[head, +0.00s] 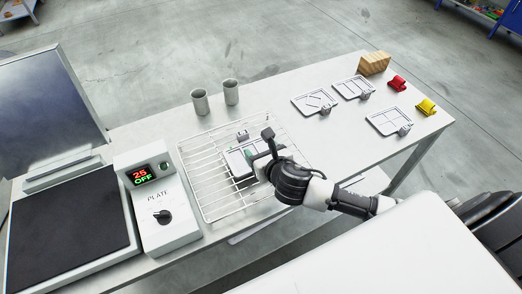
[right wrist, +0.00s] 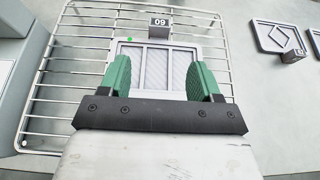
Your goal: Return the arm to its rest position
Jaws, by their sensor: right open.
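My right gripper (head: 262,158) is over the wire rack in the head view. In the right wrist view its two green fingers (right wrist: 165,80) are apart, with nothing held between them. The same plate (head: 236,163) shows in the head view, partly hidden by my right gripper. I cannot tell the exact gap between fingers and plate. My left gripper is not in view.
The wire rack (head: 190,181) lies on the table (head: 300,138). A hot plate control box (head: 178,226) reads 25 OFF. Two grey cups (head: 200,102) stand behind the rack. Several tagged plates (head: 316,102), a wooden block (head: 374,63), and red (head: 398,83) and yellow (head: 426,107) items are at right.

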